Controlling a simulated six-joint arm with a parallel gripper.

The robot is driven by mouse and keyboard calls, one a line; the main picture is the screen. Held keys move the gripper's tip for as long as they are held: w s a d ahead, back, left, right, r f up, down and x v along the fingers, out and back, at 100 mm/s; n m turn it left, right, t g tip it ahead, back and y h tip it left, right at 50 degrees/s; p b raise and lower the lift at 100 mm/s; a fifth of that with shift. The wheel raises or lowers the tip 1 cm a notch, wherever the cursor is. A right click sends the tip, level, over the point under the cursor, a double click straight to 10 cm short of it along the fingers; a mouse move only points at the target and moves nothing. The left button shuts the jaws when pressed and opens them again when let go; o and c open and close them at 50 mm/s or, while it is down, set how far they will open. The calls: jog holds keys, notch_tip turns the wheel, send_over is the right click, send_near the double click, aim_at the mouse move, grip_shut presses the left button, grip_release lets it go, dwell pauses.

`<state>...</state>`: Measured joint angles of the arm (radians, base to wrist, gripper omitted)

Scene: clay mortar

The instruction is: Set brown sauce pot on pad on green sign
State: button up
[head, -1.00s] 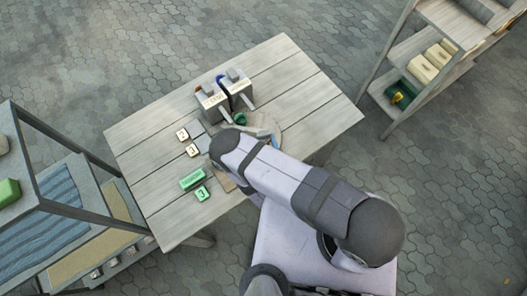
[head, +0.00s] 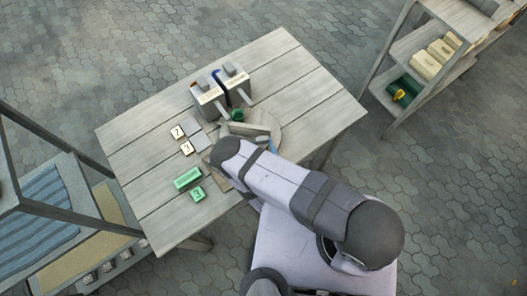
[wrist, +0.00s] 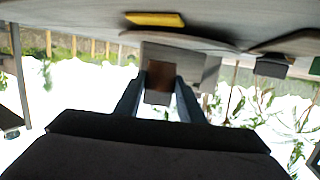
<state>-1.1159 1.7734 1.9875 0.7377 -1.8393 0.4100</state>
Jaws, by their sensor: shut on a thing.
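My gripper (wrist: 158,92) shows in the wrist view with its two dark fingers closed on a brown block-like thing, which appears to be the brown sauce pot (wrist: 158,96). In the head view my own arm hides the gripper and the pot. A long green sign (head: 188,178) lies on the table's left part, with a smaller green sign (head: 197,194) marked 3 just below it. Two grey pads, an upper pad (head: 195,128) and a lower pad (head: 202,142), lie beside white number tiles.
White tiles marked 2 (head: 178,132) and 3 (head: 187,148) lie left of the pads. Two grey boxes with levers (head: 210,98) stand at the back. The table's (head: 140,158) left side is mostly bare.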

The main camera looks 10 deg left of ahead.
jog(key=shift+f+b, duration=0.65)
jog(key=shift+f, duration=0.65)
jog(key=shift+f, duration=0.15)
jog(key=o, duration=1.3)
jog(key=shift+s+d, duration=0.15)
jog(key=shift+s, duration=0.4)
jog(key=p+v, duration=0.1)
jog(key=v, duration=0.1)
jog(key=p+v, duration=0.1)
jog(key=v, duration=0.1)
jog(key=shift+d+r, duration=0.2)
jog(key=shift+r, duration=0.2)
jog(key=shift+v, duration=0.95)
jog(key=shift+o, duration=0.4)
jog(key=shift+d, duration=0.1)
